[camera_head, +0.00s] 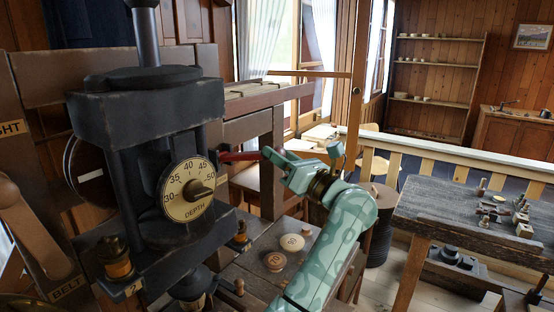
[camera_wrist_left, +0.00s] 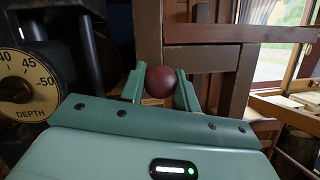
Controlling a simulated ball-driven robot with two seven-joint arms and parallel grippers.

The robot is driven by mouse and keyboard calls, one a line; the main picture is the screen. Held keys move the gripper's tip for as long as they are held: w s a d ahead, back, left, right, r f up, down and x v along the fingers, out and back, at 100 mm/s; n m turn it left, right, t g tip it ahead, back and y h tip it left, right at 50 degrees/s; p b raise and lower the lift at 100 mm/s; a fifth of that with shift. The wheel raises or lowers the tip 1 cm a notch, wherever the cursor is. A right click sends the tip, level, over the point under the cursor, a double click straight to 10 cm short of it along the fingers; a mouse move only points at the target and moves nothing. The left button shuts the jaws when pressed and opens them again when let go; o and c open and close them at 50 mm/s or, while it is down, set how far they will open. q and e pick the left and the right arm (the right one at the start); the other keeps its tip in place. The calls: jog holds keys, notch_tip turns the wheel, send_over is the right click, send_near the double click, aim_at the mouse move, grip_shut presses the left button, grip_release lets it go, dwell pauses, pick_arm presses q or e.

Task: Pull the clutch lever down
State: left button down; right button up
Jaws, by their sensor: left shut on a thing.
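The clutch lever (camera_head: 238,156) is a red bar that sticks out to the right from the dark machine, beside the depth dial, about level in the head view. My left gripper (camera_head: 272,157) is mint green and shut on its outer end. In the left wrist view a dark red round knob (camera_wrist_left: 164,80) sits between the two fingers. The fingers hide part of the lever's end, and the machine's column hides its root. My right gripper is in neither view.
The dark machine (camera_head: 140,105) with its depth dial (camera_head: 187,190) stands close left of my gripper. Round tokens (camera_head: 275,262) lie on the bench below. A wooden post frame stands behind the lever. A worktable (camera_head: 470,228) with small parts is at right.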

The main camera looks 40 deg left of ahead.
pick_arm(q)
jog(key=f+y+b, duration=0.2)
jog(key=f+b, duration=0.2)
jog(key=shift+d+f+m+y, duration=0.25)
jog(key=shift+m+y, duration=0.15)
jog(key=c, duration=1)
grip_release()
jog(key=shift+c, duration=0.2)
